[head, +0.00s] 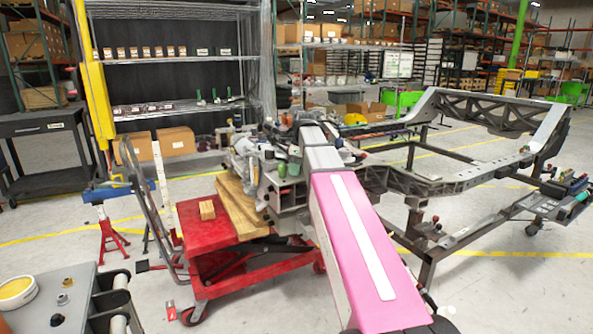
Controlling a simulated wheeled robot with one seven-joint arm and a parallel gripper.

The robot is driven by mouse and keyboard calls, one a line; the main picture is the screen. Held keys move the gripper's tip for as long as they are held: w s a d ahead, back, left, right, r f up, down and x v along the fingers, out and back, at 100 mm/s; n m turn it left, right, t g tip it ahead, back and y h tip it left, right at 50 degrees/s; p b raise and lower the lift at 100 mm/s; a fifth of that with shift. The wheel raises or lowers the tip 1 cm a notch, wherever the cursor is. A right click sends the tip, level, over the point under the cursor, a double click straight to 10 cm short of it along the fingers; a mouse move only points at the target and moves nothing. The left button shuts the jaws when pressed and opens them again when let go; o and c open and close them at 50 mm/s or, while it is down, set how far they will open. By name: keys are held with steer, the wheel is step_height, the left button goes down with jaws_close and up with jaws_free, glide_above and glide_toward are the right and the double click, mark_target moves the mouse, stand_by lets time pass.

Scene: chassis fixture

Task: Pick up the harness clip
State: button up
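I cannot pick out a harness clip for certain in the head view. Small parts lie on a grey cart top (90,290) at the lower left: a brass-coloured piece (68,282), a silvery round piece (62,299) and a dark piece (57,320). They are too small to name surely. A white tub with yellow contents (16,290) stands beside them. My gripper does not show in this view.
The metal chassis frame (440,185) stands right. A red lift cart (205,230) stands left of the beam.

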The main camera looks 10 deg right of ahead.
jaws_close()
steer(key=shift+r, duration=0.1)
steer(key=shift+r, duration=0.45)
step_height(320, 180, up, 3)
steer(key=shift+r, duration=0.2)
steer(key=s+a+r, duration=0.6)
steer(key=s+a, duration=0.1)
steer(key=a, duration=0.2)
steer(key=shift+a+r, duration=0.2)
steer(key=shift+r, duration=0.05)
